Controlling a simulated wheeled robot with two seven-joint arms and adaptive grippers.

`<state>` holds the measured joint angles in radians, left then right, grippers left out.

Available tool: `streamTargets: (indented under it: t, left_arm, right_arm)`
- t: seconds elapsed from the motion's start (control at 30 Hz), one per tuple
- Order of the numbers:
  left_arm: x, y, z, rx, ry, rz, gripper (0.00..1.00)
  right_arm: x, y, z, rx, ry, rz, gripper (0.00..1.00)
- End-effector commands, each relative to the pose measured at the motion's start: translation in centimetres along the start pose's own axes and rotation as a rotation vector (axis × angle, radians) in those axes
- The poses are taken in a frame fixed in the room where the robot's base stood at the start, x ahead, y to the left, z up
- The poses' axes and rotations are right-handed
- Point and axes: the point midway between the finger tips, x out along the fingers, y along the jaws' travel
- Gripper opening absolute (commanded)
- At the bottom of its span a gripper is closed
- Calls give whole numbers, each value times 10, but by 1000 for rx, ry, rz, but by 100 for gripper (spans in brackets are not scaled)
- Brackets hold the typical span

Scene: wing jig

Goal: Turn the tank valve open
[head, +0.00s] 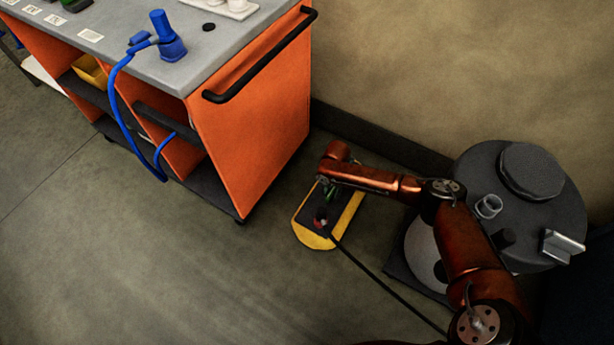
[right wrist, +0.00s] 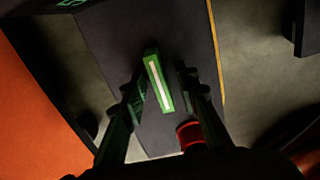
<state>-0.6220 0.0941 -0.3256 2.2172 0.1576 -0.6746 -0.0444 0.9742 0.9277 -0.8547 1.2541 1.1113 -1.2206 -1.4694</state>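A low yellow unit with a dark top (head: 311,237), which may be the tank, sits on the floor between the cart and the drum. A green lever with a white stripe (right wrist: 158,82), apparently the valve handle, stands over a dark surface in the right wrist view. A red round part (right wrist: 190,134) is just below it there. My right gripper (right wrist: 161,84) is open, with one finger on each side of the lever; I cannot tell whether either touches it. In the head view my right gripper (head: 328,190) is small, over the dark top. My left gripper is out of view.
An orange cart (head: 255,130) with a grey top and black handle stands left of the unit, a blue hose (head: 122,125) hanging from it. A dark drum (head: 480,170) stands at right, near my right arm. A black cable (head: 385,285) crosses the floor. Front-left floor is clear.

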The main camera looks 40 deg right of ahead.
Motion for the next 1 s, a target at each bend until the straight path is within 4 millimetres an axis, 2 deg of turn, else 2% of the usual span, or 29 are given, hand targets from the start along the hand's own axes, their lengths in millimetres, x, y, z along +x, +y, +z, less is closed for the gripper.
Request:
streamTargets:
  t: [0.87, 1.0]
  left_arm:
    - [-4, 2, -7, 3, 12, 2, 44]
    - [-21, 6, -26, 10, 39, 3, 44]
  right_arm:
    - [-1, 0, 1, 984, -2, 1, 28]
    - [-37, 2, 0, 987, 2, 8, 28]
